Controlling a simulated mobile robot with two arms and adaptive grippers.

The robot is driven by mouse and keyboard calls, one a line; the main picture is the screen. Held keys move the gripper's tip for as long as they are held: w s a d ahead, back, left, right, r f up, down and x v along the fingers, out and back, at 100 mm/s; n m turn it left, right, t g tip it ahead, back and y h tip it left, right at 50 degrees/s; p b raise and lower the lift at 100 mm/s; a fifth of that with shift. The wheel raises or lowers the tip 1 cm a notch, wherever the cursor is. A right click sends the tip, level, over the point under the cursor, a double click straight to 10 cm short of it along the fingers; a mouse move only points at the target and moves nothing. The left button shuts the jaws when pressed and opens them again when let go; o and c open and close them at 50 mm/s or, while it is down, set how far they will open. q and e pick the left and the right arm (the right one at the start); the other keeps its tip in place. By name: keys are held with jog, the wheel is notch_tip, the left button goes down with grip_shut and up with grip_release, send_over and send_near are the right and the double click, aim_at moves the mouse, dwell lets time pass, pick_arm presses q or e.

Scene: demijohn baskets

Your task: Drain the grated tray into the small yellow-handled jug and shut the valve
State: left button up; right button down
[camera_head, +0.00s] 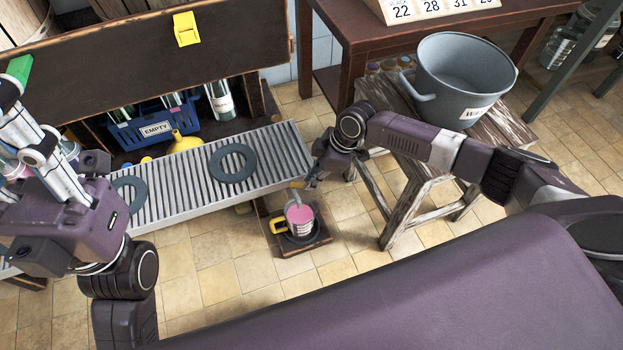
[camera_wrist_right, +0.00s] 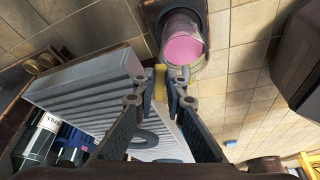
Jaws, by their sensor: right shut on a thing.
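The grated tray (camera_head: 200,190) is a long ribbed metal channel with dark rings lying on it; it also shows in the right wrist view (camera_wrist_right: 85,88). The small yellow-handled jug (camera_head: 300,222), with pink liquid inside, stands below the tray's right end; the wrist view also shows it (camera_wrist_right: 183,45). Its yellow handle points left. My right gripper (camera_head: 307,184) is at that end, just above the jug, shut on what seems to be the valve, mostly hidden by the fingers. My left gripper (camera_head: 28,135) is at the left edge; its jaw opening is unclear.
A grey bucket (camera_head: 465,75) stands on a worn wooden stool (camera_head: 420,185). A blue crate (camera_head: 160,130) marked EMPTY and bottles stand behind the tray. A dark raised lid (camera_head: 130,65) is beyond. Tiled floor is clear in front.

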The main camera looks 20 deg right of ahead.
jog(key=c, duration=2)
grip_release()
jog(key=shift+o, duration=0.2)
jog(key=shift+r, duration=0.1)
jog(key=v, duration=0.7)
jog(key=shift+d+r, duration=0.2)
jog(key=shift+r, duration=0.1)
